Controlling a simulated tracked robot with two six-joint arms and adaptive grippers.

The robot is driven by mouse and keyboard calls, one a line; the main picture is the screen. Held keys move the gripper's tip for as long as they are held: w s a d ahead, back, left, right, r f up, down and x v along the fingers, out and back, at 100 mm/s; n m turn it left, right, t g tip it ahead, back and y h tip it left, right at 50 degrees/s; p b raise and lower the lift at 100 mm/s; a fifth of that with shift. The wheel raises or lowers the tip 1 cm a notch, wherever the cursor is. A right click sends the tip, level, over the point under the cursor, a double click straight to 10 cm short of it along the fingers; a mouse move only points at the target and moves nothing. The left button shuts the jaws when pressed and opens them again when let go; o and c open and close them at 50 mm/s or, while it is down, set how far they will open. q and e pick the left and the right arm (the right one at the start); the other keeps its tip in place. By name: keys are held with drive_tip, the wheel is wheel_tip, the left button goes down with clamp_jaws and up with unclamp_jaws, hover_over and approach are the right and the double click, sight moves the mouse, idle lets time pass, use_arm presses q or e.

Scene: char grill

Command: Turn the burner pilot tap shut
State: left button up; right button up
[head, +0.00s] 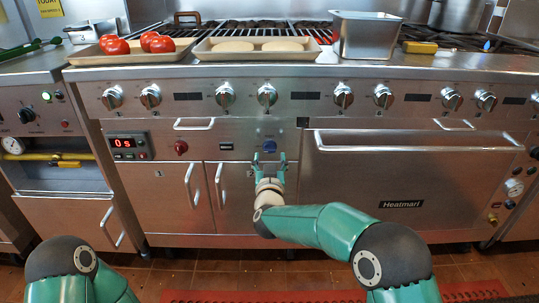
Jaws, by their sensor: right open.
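A blue knob (269,146) sits on the lower front panel of the range, just above the cupboard doors; it may be the pilot tap, but its label is too small to read. A red knob (181,147) is further left on the same panel. My right gripper (269,158) points at the panel just below the blue knob, its two green fingers apart and empty. I cannot tell whether the fingers touch the knob. Only part of my left arm shows at the bottom left; its gripper is out of view.
A row of silver knobs (267,95) runs above. Trays with tomatoes (115,46) and two pale patties (283,45), and a metal container (366,35), stand on the range top. The oven door handle (418,142) juts out right of my gripper. Cupboard handles (219,184) are to its left.

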sight(270, 151)
drive_tip(key=shift+w, duration=2.2)
drive_tip(key=c, duration=1.1)
drive_tip(key=shift+c, duration=0.2)
